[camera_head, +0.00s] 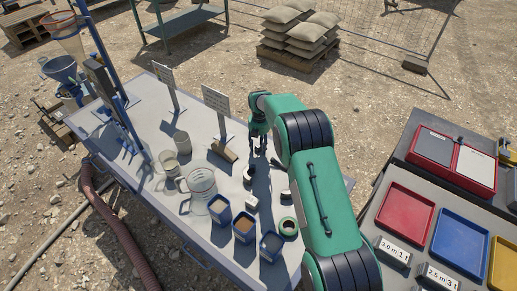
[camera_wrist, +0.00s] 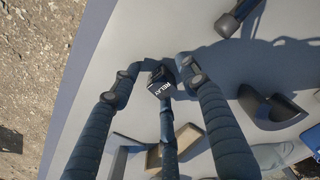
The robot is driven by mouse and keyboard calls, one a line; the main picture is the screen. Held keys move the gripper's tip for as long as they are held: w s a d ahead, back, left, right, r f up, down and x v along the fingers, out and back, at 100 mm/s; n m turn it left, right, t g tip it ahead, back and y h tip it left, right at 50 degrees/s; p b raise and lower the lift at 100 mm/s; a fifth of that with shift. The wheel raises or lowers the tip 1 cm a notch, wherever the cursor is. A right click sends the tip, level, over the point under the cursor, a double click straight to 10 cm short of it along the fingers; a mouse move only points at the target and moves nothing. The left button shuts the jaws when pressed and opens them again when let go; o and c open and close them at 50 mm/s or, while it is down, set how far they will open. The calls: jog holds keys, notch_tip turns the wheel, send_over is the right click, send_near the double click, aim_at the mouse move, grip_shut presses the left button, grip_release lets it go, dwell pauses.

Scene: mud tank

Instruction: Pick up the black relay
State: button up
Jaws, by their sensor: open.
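The black relay (camera_wrist: 159,86), a small dark block with white RELAY lettering, shows in the wrist view on the grey table (camera_wrist: 105,55). My gripper (camera_wrist: 158,72) is open, with dark jointed fingers on the left and right of the relay and a third one below it. I cannot tell whether any finger touches the relay. In the head view my gripper (camera_head: 258,150) points down over the table, right of a sign on a wooden block. There the relay cannot be made out among the dark fingers.
A wooden block with a sign (camera_head: 223,150) stands close left of my gripper. A dark curved piece (camera_wrist: 268,108) lies right of the fingers.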

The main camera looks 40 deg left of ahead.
aim_at(259, 145)
jog(key=c, duration=1)
jog(key=shift+r, duration=0.1)
jog(key=shift+r, duration=1.75)
jog(key=s+d, duration=0.3)
jog(key=d, duration=0.1)
jog(key=s+d+r, duration=0.1)
jog(key=s+d, duration=0.2)
jog(key=s, duration=0.1)
jog(key=s+d+p, duration=0.1)
jog(key=s+d, duration=0.3)
jog(key=shift+d+r, duration=0.2)
jog(key=shift+d, duration=0.15)
